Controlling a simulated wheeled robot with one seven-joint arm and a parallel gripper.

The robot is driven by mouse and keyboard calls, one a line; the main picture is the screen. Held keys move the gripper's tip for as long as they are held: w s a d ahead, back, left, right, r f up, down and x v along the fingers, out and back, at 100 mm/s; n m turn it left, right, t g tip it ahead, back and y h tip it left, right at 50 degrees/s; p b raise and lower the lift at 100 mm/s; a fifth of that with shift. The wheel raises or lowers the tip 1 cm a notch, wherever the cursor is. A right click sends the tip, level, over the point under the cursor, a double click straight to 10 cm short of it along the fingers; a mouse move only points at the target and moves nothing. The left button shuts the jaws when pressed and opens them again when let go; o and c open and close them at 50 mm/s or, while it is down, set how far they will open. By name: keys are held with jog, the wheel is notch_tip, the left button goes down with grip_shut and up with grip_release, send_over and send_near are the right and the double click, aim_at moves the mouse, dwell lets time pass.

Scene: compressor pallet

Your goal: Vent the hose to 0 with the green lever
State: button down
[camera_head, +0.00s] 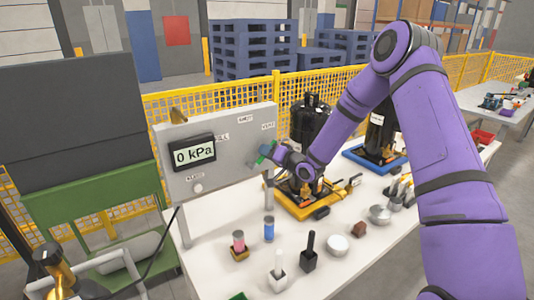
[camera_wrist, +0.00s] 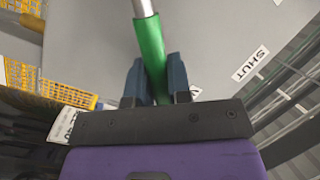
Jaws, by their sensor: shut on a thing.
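The green lever (camera_wrist: 150,45) runs down between the two blue fingers of my gripper (camera_wrist: 158,82) in the wrist view. The fingers are shut on its green sleeve, and a bare metal end shows above it. In the head view my gripper (camera_head: 268,152) is at the right side of the grey panel (camera_head: 215,125), with a bit of green lever (camera_head: 263,157) showing there. The panel's display (camera_head: 194,153) reads 0 kPa. A SHUT label (camera_wrist: 250,63) is to the right of the lever in the wrist view. The hose cannot be made out clearly.
The white table (camera_head: 215,225) holds a black compressor (camera_head: 310,125) on a yellow base, right behind my gripper. A yellow mesh fence (camera_head: 165,104) runs behind.

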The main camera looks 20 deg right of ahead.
jog(key=n, duration=0.1)
jog(key=a+r+n, duration=0.1)
jog(key=shift+s+a+r+n+g, duration=0.15)
jog(key=shift+s+n+g, duration=0.05)
jog(key=shift+n+g, duration=0.1)
jog(key=shift+s+a+r+n+h, duration=0.15)
jog(key=shift+a+r+n+h, duration=0.1)
jog(key=shift+a+n, duration=0.25)
jog(key=shift+s+a+r+n+h, duration=0.15)
jog(key=shift+a+n+h, duration=0.1)
jog(key=shift+n, duration=0.35)
jog(key=shift+s+a+r+n+g+h, duration=0.1)
jog(key=shift+s+a+n+g+h, duration=0.1)
jog(key=shift+a+n+h, duration=0.35)
jog(key=shift+s+a+r+n+g+h, duration=0.15)
jog(key=shift+a+n+h, duration=0.1)
jog(key=shift+a+n, duration=0.6)
jog(key=shift+d+n, duration=0.15)
jog(key=shift+n, duration=0.15)
jog(key=c, duration=1.1)
grip_release()
jog(key=shift+o, duration=0.2)
jog(key=v, duration=1)
jog(key=shift+s, duration=0.4)
jog(key=shift+d, duration=0.2)
jog(key=shift+r, duration=0.1)
